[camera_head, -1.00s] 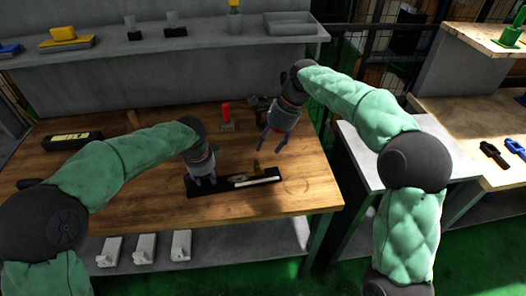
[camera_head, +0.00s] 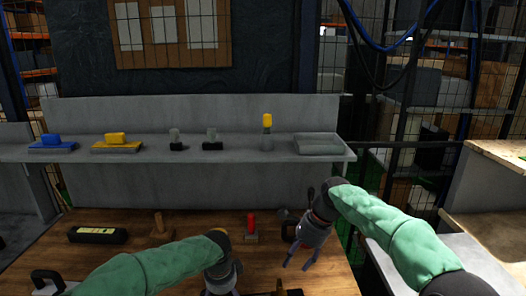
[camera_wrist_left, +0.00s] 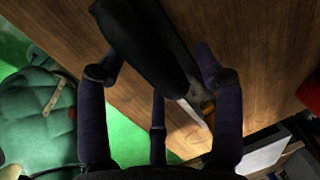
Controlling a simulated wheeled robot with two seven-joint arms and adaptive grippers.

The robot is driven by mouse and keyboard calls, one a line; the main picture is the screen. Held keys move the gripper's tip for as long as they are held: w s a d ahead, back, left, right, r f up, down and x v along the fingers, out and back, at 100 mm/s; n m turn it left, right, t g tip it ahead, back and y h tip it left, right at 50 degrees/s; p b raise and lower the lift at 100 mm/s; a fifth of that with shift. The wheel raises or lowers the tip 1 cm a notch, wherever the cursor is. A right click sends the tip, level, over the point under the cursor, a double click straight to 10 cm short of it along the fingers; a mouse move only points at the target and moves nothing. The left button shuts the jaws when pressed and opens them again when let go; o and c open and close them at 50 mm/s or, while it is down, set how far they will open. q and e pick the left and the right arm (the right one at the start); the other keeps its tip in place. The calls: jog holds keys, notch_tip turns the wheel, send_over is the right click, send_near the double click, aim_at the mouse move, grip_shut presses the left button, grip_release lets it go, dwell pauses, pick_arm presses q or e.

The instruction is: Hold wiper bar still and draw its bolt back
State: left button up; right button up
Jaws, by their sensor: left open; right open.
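At the bottom edge of the head view, a small brass-coloured part (camera_head: 280,287) shows, likely the bolt. The wiper bar is mostly cut off there. In the left wrist view a dark bar-like piece (camera_wrist_left: 150,45) runs between my left gripper's fingers, with a pale strip (camera_wrist_left: 193,113) and a small yellowish part (camera_wrist_left: 208,107) near its end. My left gripper (camera_wrist_left: 156,60) is open around this area; I cannot tell whether it touches. In the head view it is cut off at the bottom. My right gripper (camera_head: 297,266) is open and empty above the bench's right side.
On the wooden bench (camera_head: 140,222) stand a red-handled tool (camera_head: 251,228), a wooden-handled tool (camera_head: 160,226) and a long black box (camera_head: 97,235). The grey shelf (camera_head: 235,153) behind holds blue and yellow blocks, a yellow-topped bottle (camera_head: 267,131) and a grey tray (camera_head: 318,144).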

pick_arm(q)
notch_tip(320, 180, up, 12)
jog(key=s, duration=0.2)
jog(key=shift+s, duration=0.15)
jog(key=shift+f, duration=0.2)
